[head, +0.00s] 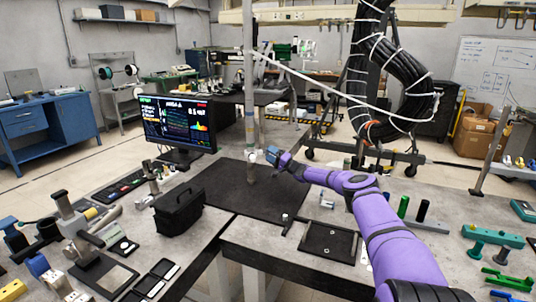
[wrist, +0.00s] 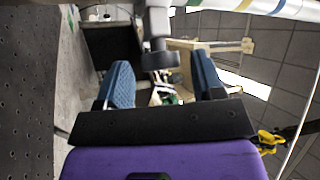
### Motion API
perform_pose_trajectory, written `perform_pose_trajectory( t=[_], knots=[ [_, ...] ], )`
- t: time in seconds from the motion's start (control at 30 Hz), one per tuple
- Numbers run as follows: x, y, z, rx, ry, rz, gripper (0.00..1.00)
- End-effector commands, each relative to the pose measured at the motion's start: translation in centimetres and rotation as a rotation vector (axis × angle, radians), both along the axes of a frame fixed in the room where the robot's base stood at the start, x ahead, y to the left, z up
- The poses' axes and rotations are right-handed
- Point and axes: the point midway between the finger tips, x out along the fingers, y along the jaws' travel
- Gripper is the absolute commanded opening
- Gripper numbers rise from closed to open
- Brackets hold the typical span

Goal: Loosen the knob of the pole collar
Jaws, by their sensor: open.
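The pole (head: 250,60) stands upright on the dark mat of the table in the head view. The pole collar is a small grey clamp low on the pole; in the wrist view it shows at the top centre (wrist: 157,20). Its dark grey knob (wrist: 160,60) points from the collar toward my gripper. My gripper (wrist: 163,73) is open, with one blue padded finger on each side of the knob and a visible gap on both sides. In the head view my gripper (head: 273,156) is just right of the pole, and it largely hides the knob.
A monitor (head: 178,123) and a black bag (head: 179,209) stand left of the pole. A black tray (head: 328,240) lies on the table in front. A thick cable bundle (head: 410,90) hangs behind my arm. The dark mat (head: 215,190) around the pole is mostly clear.

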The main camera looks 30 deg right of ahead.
Motion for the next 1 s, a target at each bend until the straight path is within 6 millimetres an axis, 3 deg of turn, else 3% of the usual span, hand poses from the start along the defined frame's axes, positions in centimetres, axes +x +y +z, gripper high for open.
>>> perform_pose_trajectory(
  t=[0.4,1.0],
  knots=[
    [-4.1,-2.5,-1.7,0.001,-0.001,-0.001,0.62],
    [-4.4,-2.7,-1.8,0.0,-0.001,0.001,0.62]
  ],
)
